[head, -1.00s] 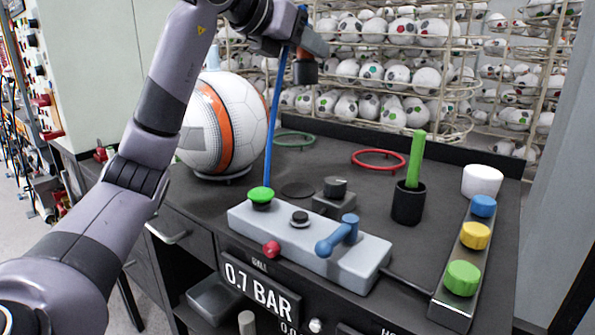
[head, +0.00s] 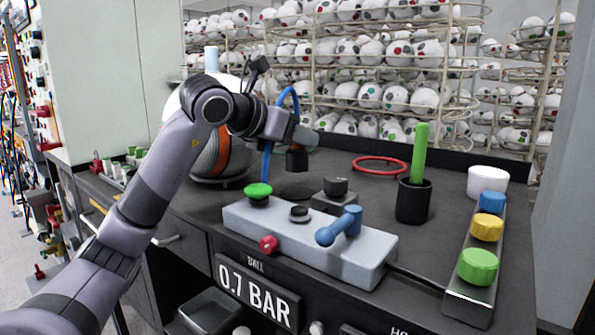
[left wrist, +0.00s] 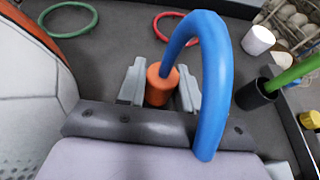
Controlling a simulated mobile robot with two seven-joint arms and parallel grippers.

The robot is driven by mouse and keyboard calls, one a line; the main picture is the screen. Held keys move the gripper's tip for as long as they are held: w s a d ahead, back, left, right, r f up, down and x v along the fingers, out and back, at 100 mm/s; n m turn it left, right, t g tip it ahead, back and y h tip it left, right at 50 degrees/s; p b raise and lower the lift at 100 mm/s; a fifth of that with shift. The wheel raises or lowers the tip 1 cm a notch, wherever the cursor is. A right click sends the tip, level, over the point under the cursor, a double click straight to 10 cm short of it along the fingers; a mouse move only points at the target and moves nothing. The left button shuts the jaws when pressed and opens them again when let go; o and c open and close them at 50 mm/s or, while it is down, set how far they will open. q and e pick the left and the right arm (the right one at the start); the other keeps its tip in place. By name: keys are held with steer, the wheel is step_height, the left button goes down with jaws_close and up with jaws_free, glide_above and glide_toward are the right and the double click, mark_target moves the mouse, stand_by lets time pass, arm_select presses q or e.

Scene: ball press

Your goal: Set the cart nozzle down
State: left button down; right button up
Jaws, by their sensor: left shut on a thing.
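My left gripper (head: 302,137) is shut on the cart nozzle, whose dark lower end (head: 297,160) points down over the bench top behind the grey control box. In the left wrist view the nozzle's orange body (left wrist: 157,86) sits between the two fingers. A blue hose (left wrist: 218,75) arches up from it; in the head view the hose (head: 267,163) hangs down left of the gripper. The nozzle seems a little above the bench (head: 370,195); I cannot tell the exact gap. My right gripper is not in view.
The large ball (head: 232,158) stands left, partly behind my left arm. The grey box (head: 300,243) has a green button and blue lever. A red ring (head: 379,165), black cup (head: 413,203) with a green stick, white cup (head: 487,181) and knob panel (head: 470,300) are right.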

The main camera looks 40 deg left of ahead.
mark_target(289, 157)
arm_select(q)
steer(key=shift+f+b, duration=0.75)
steer(key=shift+f, duration=1.6)
steer(key=shift+f, duration=0.2)
steer(key=c, duration=0.8)
jaws_free()
steer(key=shift+o, duration=0.2)
steer(key=shift+r, duration=0.1)
steer(key=shift+r, duration=0.25)
steer(key=b+v, duration=0.2)
steer(key=v, duration=1)
